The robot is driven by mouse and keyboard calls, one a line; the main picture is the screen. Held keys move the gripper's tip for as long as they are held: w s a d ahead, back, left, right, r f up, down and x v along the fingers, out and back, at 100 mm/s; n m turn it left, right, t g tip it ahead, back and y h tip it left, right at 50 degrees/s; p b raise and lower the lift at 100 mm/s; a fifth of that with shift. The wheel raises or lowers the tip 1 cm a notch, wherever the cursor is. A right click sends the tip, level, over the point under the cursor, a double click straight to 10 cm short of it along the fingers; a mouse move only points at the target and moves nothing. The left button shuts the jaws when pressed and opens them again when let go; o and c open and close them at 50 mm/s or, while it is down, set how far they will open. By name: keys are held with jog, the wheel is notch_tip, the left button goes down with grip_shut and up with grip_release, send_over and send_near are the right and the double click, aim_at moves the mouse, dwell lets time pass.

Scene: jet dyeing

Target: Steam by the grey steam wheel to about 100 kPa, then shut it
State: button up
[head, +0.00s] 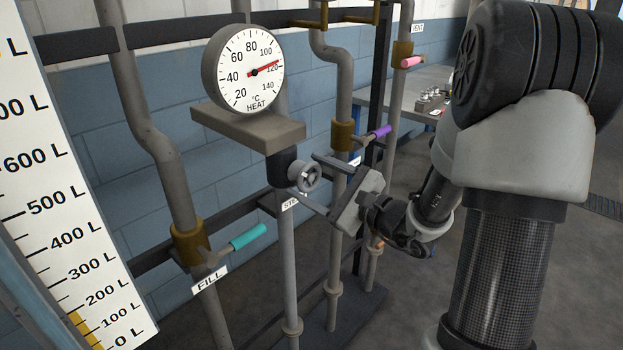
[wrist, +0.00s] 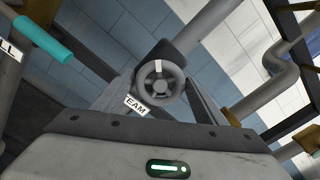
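The grey steam wheel (head: 309,177) is a small spoked handwheel on a dark valve body, on a vertical grey pipe, above a partly covered steam label (head: 290,204). In the wrist view the wheel (wrist: 160,84) faces me, with a white mark at its top. My gripper (head: 311,180) is open, one finger on each side of the wheel. Both fingers show in the wrist view with gaps beside the wheel. The round gauge (head: 252,69) above is marked °C HEAT. No kPa dial shows.
A teal fill lever (head: 248,237) is at the left, and a purple lever (head: 379,132) is close behind my gripper. A pink vent lever (head: 411,62) is farther back. A litre scale (head: 60,200) stands at the far left.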

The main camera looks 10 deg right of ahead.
jog(key=shift+o, duration=0.6)
jog(key=p+v, duration=0.1)
jog(key=v, duration=1.6)
jog(key=shift+s, duration=0.25)
jog(key=shift+d+r, duration=0.1)
jog(key=shift+d, duration=0.05)
dwell(4.9)
